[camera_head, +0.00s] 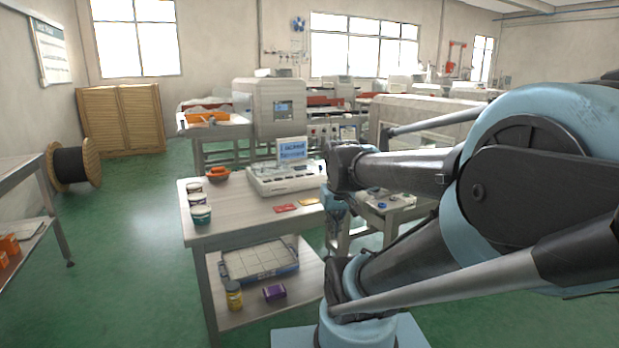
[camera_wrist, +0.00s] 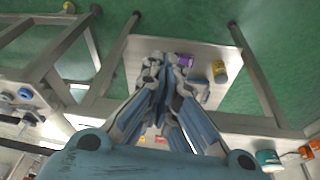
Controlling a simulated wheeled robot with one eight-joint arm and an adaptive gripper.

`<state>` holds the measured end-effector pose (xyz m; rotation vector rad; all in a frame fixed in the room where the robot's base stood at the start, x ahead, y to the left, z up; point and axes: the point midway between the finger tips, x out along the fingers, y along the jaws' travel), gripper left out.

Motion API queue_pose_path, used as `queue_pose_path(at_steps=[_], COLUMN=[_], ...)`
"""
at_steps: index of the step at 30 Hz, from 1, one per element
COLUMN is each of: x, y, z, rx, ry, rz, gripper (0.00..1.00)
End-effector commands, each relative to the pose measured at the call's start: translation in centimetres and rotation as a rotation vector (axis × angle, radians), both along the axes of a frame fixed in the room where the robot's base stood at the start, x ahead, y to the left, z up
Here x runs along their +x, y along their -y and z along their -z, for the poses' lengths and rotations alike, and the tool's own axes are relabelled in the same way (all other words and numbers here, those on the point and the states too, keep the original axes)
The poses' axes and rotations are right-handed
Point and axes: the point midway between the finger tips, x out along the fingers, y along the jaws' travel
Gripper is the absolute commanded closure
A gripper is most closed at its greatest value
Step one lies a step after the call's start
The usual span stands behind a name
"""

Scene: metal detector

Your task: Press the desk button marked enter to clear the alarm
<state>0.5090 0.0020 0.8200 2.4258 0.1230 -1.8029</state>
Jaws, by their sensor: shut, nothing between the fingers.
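A pale desk console (camera_head: 283,181) with a small lit screen (camera_head: 292,150) stands on the wooden desk (camera_head: 240,222). Small keys line its top, but I cannot read which one is marked enter. The text on the screen is too small to read surely. My gripper (camera_head: 335,222) hangs at the desk's right end, to the right of the console and apart from it, partly hidden by my arm. In the wrist view my gripper (camera_wrist: 164,62) is shut and empty, its blue-grey fingers together over the desk's lower shelf (camera_wrist: 205,52). The console is not clearly visible there.
A red card (camera_head: 286,208) and a yellow card (camera_head: 309,201) lie in front of the console. A tray (camera_head: 259,262), yellow jar (camera_head: 234,295) and purple box (camera_head: 274,292) sit on the lower shelf.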

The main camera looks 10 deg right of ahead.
Motion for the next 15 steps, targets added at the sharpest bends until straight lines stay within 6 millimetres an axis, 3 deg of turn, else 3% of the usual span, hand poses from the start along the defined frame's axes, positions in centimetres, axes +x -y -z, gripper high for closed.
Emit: queue_pose_path(at_steps=[1, 6, 15], x=[2.0, 8.0, 19.4], y=[0.0, 0.0, -0.2], z=[-1.2, -4.5, -9.0], rx=[-0.008, -0.038, -0.104], ry=[0.02, 0.087, 0.205], rz=[-0.023, -0.103, -0.238], gripper=[1.0, 1.0, 1.0])
